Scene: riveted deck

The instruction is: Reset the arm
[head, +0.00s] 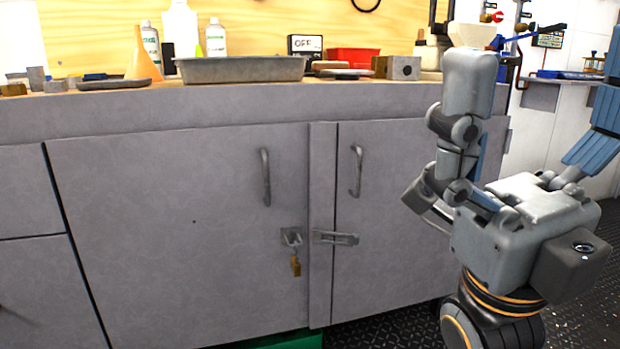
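My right gripper (540,95) is large in the right part of the head view. Its grey fingers point upward and stand wide apart, with nothing visible between them. It is in front of the right end of the grey workbench cabinet (195,225). Whether it touches the cabinet cannot be told. My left gripper is not in view.
The bench top holds a metal tray (243,70), an orange funnel (142,62), bottles (215,38), a red bin (352,60) and a block with a hole (405,68). A brass padlock (296,265) hangs by the hasp (335,238). Dark deck floor (385,328) shows below.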

